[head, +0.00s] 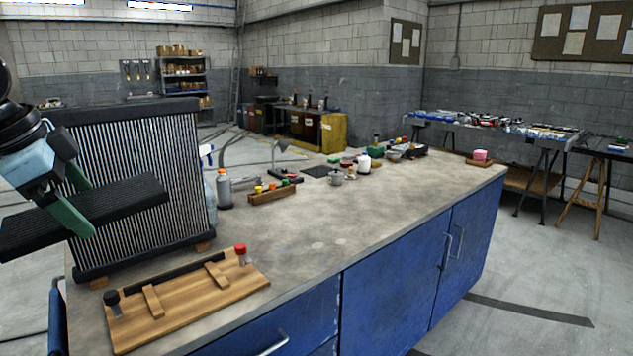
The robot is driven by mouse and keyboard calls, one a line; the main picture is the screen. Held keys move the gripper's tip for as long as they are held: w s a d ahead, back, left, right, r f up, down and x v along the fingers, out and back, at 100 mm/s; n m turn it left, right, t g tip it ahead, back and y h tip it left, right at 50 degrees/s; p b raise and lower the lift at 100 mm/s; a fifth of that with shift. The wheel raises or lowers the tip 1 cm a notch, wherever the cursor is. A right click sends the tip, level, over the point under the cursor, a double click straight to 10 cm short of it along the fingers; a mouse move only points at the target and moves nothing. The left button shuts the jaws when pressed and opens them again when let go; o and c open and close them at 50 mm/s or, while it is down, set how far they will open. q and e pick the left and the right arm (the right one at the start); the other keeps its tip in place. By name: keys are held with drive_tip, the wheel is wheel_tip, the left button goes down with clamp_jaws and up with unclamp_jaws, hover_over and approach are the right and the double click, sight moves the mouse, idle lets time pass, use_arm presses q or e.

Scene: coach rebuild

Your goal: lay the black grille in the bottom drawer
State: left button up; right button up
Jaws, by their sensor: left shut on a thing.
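My left gripper (78,205) comes in from the left, its green fingers shut on the black grille (125,203). The grille is a flat, dark slab, held up in front of the large finned radiator (165,160). Part of the grille is hidden behind the fingers. The blue cabinet below the worktop shows a drawer front (290,325) with a silver handle at the bottom edge of the view. I cannot tell which drawer is the bottom one, or whether it is open. My right gripper is not in view.
A wooden board (190,305) with red-capped and black-capped pieces lies on the near worktop (370,205). A grey bottle (224,190) and a wooden rack (272,194) stand beyond the radiator. Jars and small parts sit further back. The worktop's middle and right front are clear.

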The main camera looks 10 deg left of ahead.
use_arm(q)
drive_tip(key=s+a+f+n+y, duration=0.1)
drive_tip(key=s+a+f+n, duration=0.2)
drive_tip(key=f, duration=0.4)
drive_tip(key=s+a+f+n+y, duration=0.1)
drive_tip(key=s+a+f+n, duration=0.2)
drive_tip(key=f, duration=0.5)
drive_tip(key=shift+s+a+n, duration=0.2)
drive_tip(key=shift+a+n, duration=0.1)
drive_tip(key=shift+a, duration=0.4)
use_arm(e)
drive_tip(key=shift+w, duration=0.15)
use_arm(q)
drive_tip(key=shift+f, duration=0.15)
drive_tip(key=shift+d+f, duration=0.15)
drive_tip(key=shift+f, duration=0.05)
